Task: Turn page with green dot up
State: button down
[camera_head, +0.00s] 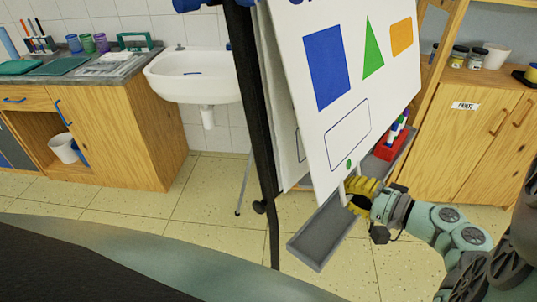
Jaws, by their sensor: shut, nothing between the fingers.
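The front page (318,128) of a flip chart carries a blue rectangle, a green triangle, an orange shape and an empty outlined rectangle. A small green dot (349,164) sits near its bottom edge. The page hangs at a tilt, its lower part standing away from another white page (287,120) behind it. My gripper (348,192) is just below the green dot at the page's bottom edge, shut with nothing held. Its yellow part shows, and thin pale fingers point up-left. I cannot tell whether the fingers touch the page.
A grey tray (318,236) runs below the page, with a red marker holder (391,146) on its right end. A black stand post (258,130) rises at the left. A sink (195,75) and wooden cabinets (465,135) stand behind.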

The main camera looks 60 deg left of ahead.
jog(key=shift+v, duration=1)
jog(key=shift+r+p, duration=0.1)
jog(key=shift+p, duration=0.2)
jog(key=w+d+r+p, duration=0.2)
jog(key=d+r+p, duration=0.2)
jog(key=d, duration=0.4)
jog(key=shift+d+r+p, duration=0.15)
jog(key=shift+r+p, duration=0.15)
jog(key=shift+r, duration=0.05)
